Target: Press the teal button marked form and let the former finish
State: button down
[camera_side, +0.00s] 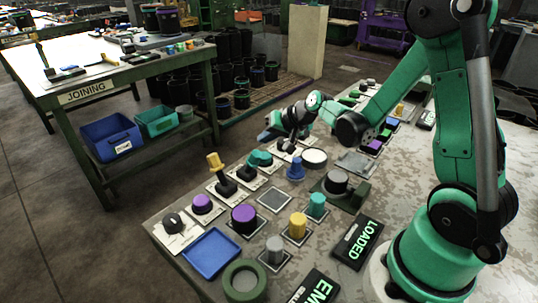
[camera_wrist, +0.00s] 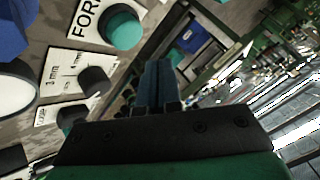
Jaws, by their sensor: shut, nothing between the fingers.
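The teal button (camera_wrist: 122,28) is at the upper left of the wrist view, beside a white plate whose visible letters read "FOR", the rest cut off. In the side view a teal button (camera_side: 259,158) sits in the row of controls along the bench's left edge. My gripper (camera_side: 266,136) is above and slightly behind it in that view. Its blue fingers (camera_wrist: 158,82) are together and empty, to the right of and apart from the button in the wrist view. I cannot tell for sure which machine is the former.
A lever with a yellow handle (camera_side: 215,162) and purple buttons (camera_side: 202,204) stand nearer in the row. A blue tray (camera_side: 212,253), a yellow cylinder (camera_side: 298,225) and a teal cylinder (camera_side: 317,205) are on the bench. A "LOADED" sign (camera_side: 357,243) lies at right. Black knobs (camera_wrist: 94,80) are near the button.

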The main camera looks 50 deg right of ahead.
aim_at(265, 157)
jog(key=shift+f, duration=0.95)
dwell(1.4)
jog(key=shift+f, duration=0.4)
